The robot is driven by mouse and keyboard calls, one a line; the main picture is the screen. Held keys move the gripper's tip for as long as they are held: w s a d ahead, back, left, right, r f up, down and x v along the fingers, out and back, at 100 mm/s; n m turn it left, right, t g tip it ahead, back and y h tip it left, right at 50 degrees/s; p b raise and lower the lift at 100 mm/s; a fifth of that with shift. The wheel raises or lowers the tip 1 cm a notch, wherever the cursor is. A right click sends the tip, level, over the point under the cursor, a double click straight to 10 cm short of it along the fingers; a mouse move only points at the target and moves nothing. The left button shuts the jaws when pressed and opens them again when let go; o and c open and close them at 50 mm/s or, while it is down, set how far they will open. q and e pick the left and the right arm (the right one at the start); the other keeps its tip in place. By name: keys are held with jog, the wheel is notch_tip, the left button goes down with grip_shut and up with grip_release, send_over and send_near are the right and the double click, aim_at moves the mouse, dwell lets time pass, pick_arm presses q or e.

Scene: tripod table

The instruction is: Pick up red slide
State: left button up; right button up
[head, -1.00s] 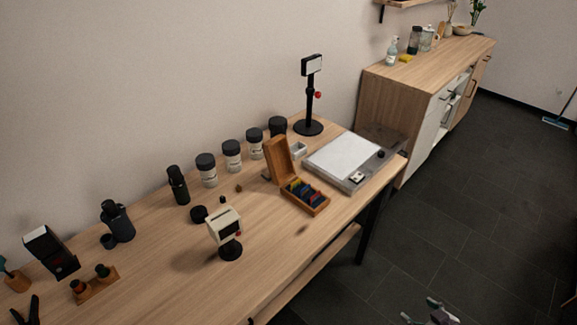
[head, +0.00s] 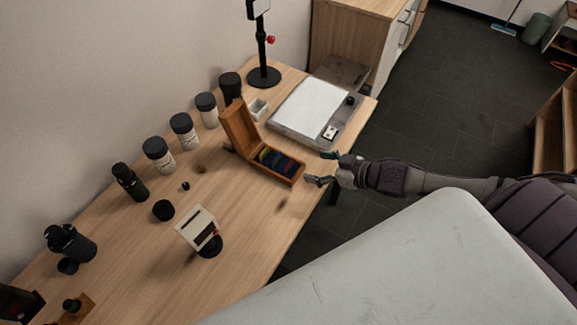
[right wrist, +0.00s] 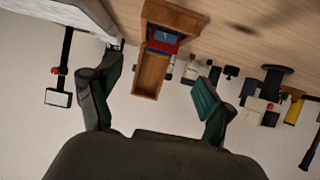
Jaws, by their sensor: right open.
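A small open wooden box (head: 297,179) stands on the wooden table, its lid raised on the left side. Several dark, blue and yellowish slides (head: 277,161) stand in it; the red one is hard to make out in the head view. In the right wrist view the red slide (right wrist: 162,46) shows in the box, next to a blue slide (right wrist: 164,34). My right gripper (head: 322,168) is open and empty, just right of the box near the table edge, apart from the slides. Its spread fingers (right wrist: 155,85) frame the box in the right wrist view. My left gripper is not in view.
A flat light box (head: 310,107) lies behind the box, with a black stand (head: 264,75) further back. A small white viewer (head: 195,229) stands to the front left. Several black-capped jars (head: 158,155) line the wall. The table (head: 250,215) in front of the box is clear.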

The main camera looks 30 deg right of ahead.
aim_at(290, 163)
jog(key=shift+x, duration=0.8)
jog(key=shift+w+a+f, duration=0.2)
jog(key=shift+w+a, duration=0.05)
jog(key=shift+w, duration=0.2)
jog(key=shift+w+a+f, duration=0.15)
jog(key=shift+w+a, duration=0.1)
jog(key=shift+w, duration=0.05)
jog(key=p+x, duration=0.1)
jog(key=x, duration=0.3)
jog(key=shift+w+a+f, duration=0.15)
jog(key=shift+a+f, duration=0.1)
jog(key=shift+f, duration=0.05)
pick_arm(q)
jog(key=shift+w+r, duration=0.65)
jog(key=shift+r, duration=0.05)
pick_arm(e)
jog(key=c, duration=0.8)
